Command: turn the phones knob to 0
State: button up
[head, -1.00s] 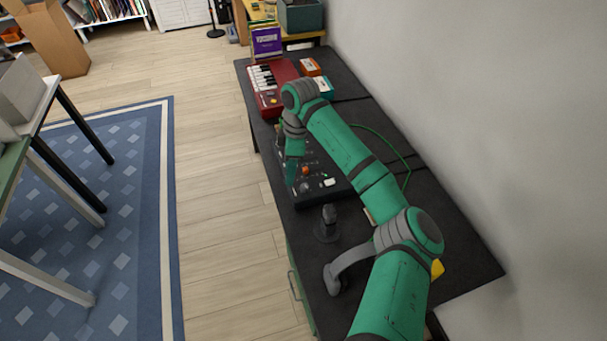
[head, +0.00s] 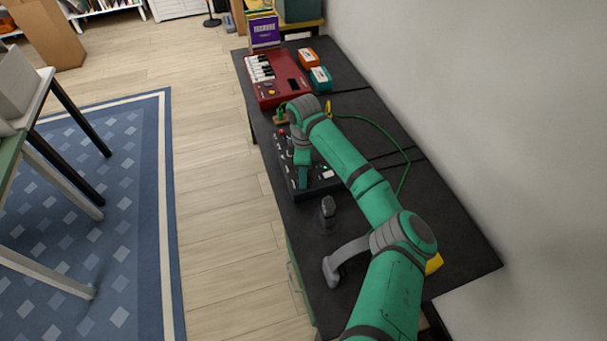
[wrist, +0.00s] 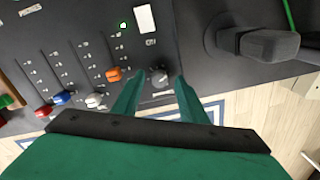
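The dark control panel (head: 290,183) lies on the black bench, partly hidden by my arm in the head view. A small grey knob (wrist: 159,79) on the panel is in the wrist view, near the panel's edge. I take it for the phones knob, but its label cannot be read and its setting is too small to tell. My gripper (wrist: 160,75) is open, with one green finger on each side of the knob; contact is not clear. In the head view my gripper (head: 302,181) is over the panel's near part.
The panel has an orange slider cap (wrist: 114,74), blue and white caps, a white switch (wrist: 146,18) and a lit green light (wrist: 123,25). A dark upright object (head: 328,212) stands close by. A red keyboard (head: 277,80) sits farther back.

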jog(key=shift+f, duration=0.2)
grip_shut()
dwell(0.3)
